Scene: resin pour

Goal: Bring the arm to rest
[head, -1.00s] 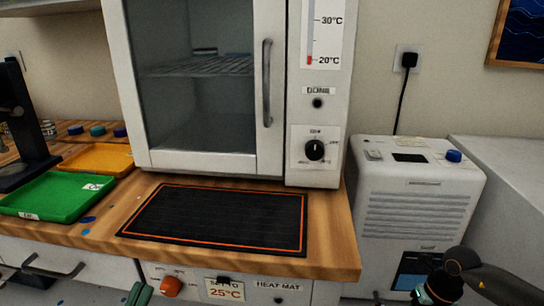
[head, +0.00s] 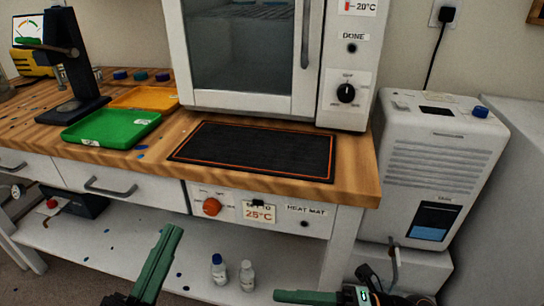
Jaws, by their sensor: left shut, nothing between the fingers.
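My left gripper (head: 170,234) rises from the bottom edge, left of centre, in front of the bench. Its green fingers are together with nothing between them. My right gripper (head: 282,296) lies at the bottom edge, right of centre, its green finger pointing left. It is cut off by the frame, so I cannot tell if it is open. Neither gripper touches anything that I can see.
The wooden bench (head: 365,180) carries a black heat mat (head: 255,150), a green tray (head: 112,127), an orange tray (head: 146,97) and a white oven (head: 345,60). Two small bottles (head: 218,268) stand on the lower shelf (head: 120,245). A white unit (head: 440,165) stands right.

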